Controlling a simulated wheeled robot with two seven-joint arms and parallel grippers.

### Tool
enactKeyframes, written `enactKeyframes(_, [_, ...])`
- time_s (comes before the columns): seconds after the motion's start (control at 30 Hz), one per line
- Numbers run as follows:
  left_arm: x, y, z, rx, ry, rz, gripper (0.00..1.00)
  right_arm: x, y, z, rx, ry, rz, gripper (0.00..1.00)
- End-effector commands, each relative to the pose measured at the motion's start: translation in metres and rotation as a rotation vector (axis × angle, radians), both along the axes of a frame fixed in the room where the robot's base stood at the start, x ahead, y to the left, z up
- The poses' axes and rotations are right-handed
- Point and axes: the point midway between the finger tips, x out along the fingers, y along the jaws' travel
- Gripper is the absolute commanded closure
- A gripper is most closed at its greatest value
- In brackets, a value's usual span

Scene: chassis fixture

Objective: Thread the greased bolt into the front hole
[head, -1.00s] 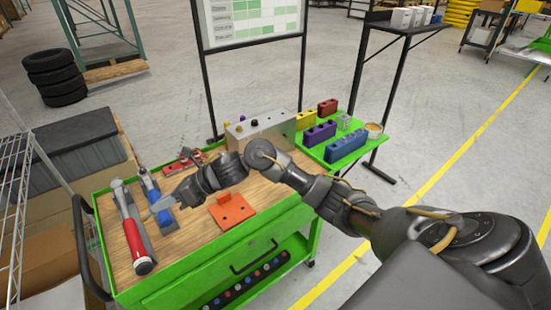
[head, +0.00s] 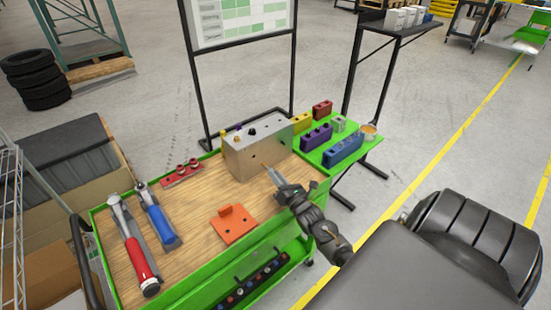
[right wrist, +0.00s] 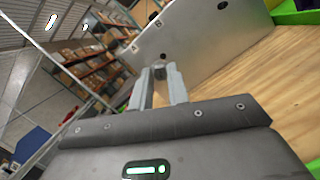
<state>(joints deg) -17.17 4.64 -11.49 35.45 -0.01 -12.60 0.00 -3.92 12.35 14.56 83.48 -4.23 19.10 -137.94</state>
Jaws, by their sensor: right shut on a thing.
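The grey metal chassis block (head: 258,158) stands at the back of the cart's wooden top, with dark knobs on its top and dark holes in its front face. My right gripper (head: 268,173) is just in front of that face, fingers pointing at it. In the right wrist view the fingers (right wrist: 165,84) point toward the block (right wrist: 205,40), with a dark hole (right wrist: 163,57) just beyond the tips. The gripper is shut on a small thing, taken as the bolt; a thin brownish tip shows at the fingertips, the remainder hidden. My left gripper is out of view.
An orange plate (head: 233,224) lies on the wooden top near the front edge. A red-handled tool (head: 136,248) and a blue-handled tool (head: 160,220) lie at left. A red holder (head: 182,173) sits behind. A green side shelf (head: 310,157) holds coloured blocks.

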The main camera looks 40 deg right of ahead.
Motion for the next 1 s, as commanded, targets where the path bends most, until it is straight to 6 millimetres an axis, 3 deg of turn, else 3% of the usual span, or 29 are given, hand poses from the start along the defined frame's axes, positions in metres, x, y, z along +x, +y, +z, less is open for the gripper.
enactKeyframes(0.23, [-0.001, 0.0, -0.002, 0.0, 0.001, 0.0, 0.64, 0.003, -0.002, 0.0, 0.001, -0.002, -0.003, 1.0])
enactKeyframes(0.7, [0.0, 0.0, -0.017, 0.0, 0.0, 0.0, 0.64, 0.038, 0.001, -0.001, 0.002, -0.003, 0.003, 1.0])
enactKeyframes(1.0, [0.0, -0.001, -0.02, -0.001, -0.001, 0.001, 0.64, 0.049, 0.0, 0.0, 0.002, 0.0, 0.003, 1.0])
